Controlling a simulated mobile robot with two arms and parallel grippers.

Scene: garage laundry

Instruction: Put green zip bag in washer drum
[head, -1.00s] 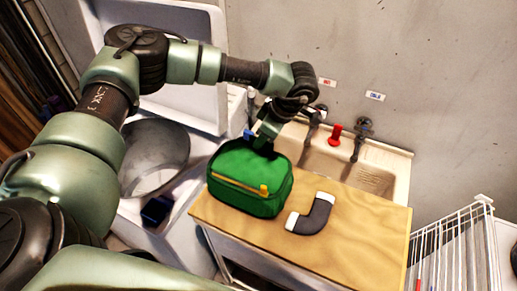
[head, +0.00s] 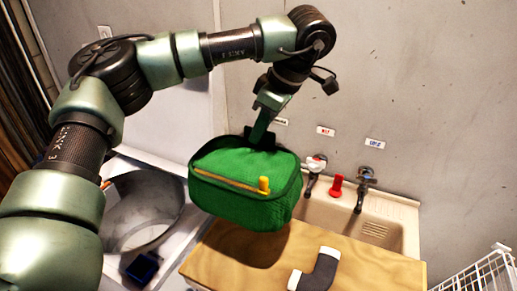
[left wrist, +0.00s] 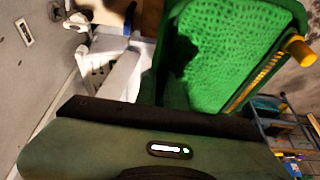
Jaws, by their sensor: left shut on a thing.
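The green zip bag (head: 240,190) with a yellow zip hangs in the air above the wooden board in the head view. My left gripper (head: 258,138) is shut on the top of the bag. In the left wrist view the bag (left wrist: 230,55) fills the upper right, close to the gripper. The washer drum (head: 142,212) is a round, open grey metal tub to the left of the bag, partly hidden by my left arm. My right gripper is not in view.
A wooden board (head: 225,262) carries a dark elbow pipe (head: 320,270) with white ends. Behind it are a sink (head: 385,232) with taps and a red object (head: 336,186). A white wire rack (head: 480,275) stands at the lower right.

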